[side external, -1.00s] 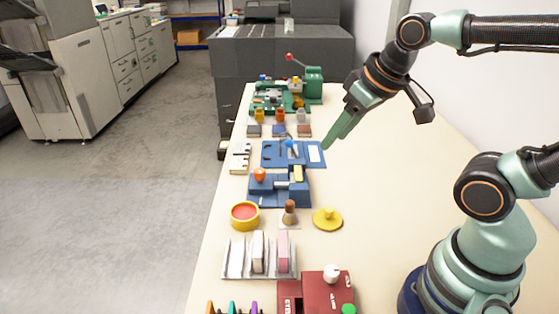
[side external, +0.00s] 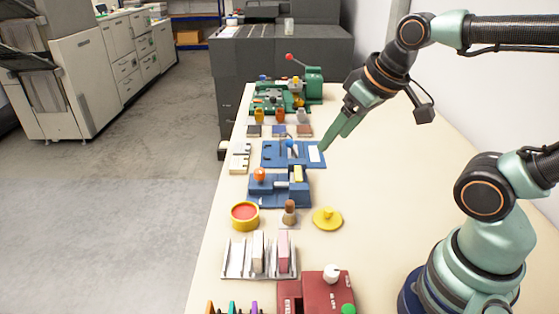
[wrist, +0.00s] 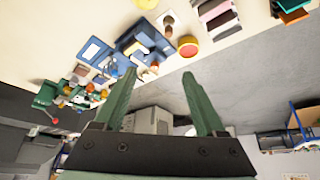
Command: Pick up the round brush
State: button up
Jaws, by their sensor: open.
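What looks like the round brush (side external: 290,213) is a small brown, knob-like piece standing upright on a pale card. It stands between a yellow pot and a yellow lid, and shows near the top of the wrist view (wrist: 168,21). My gripper (side external: 323,148) is open and empty above the table, beyond the brush, near the right edge of a blue board. In the wrist view its two green fingers are spread (wrist: 160,73) with nothing between them. The brush is well apart from the fingers.
A yellow pot with red inside (side external: 245,216) and a yellow lid (side external: 327,219) flank the brush. A blue fixture (side external: 265,196) and blue board (side external: 270,155) lie beyond; a white rack (side external: 236,267) and red box (side external: 318,292) stand nearer. The table's right side (side external: 400,200) is clear.

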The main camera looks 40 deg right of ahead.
jog(key=m+g, duration=0.6)
jog(key=m, duration=1.2)
send_near(290, 202)
jog(key=shift+s, duration=0.2)
notch_tip(290, 202, down, 12)
jog(key=shift+r, duration=0.2)
jog(key=shift+c, duration=0.3)
